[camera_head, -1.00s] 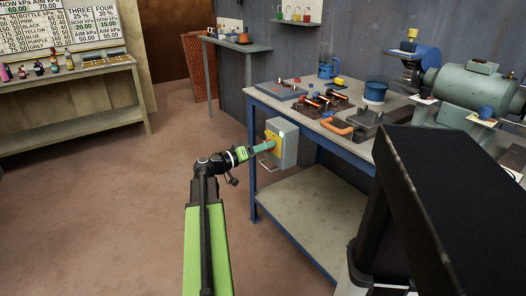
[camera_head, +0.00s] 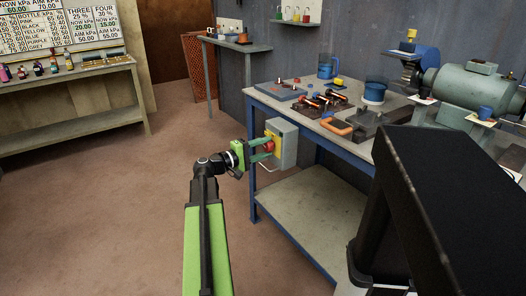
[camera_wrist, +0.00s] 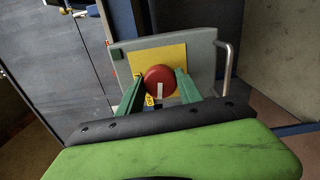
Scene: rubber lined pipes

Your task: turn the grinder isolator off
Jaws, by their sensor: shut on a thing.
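The isolator is a grey box (camera_head: 288,146) on the front left of the blue-framed workbench, with a yellow plate (camera_wrist: 181,60) on its face. Its red round knob (camera_wrist: 160,80) has a white mark, which points toward the bottom of the wrist view. My gripper (camera_head: 262,151) reaches the box from the left. Its two green fingers lie on either side of the red knob, shut on it. In the head view the fingers partly hide the knob and plate.
A metal handle (camera_wrist: 225,68) stands at the box's right side in the wrist view. The workbench (camera_head: 262,98) above carries copper-coloured parts, an orange handle (camera_head: 336,127) and a blue tin (camera_head: 374,94). A grinder (camera_head: 470,88) stands at the right. Open floor lies to the left.

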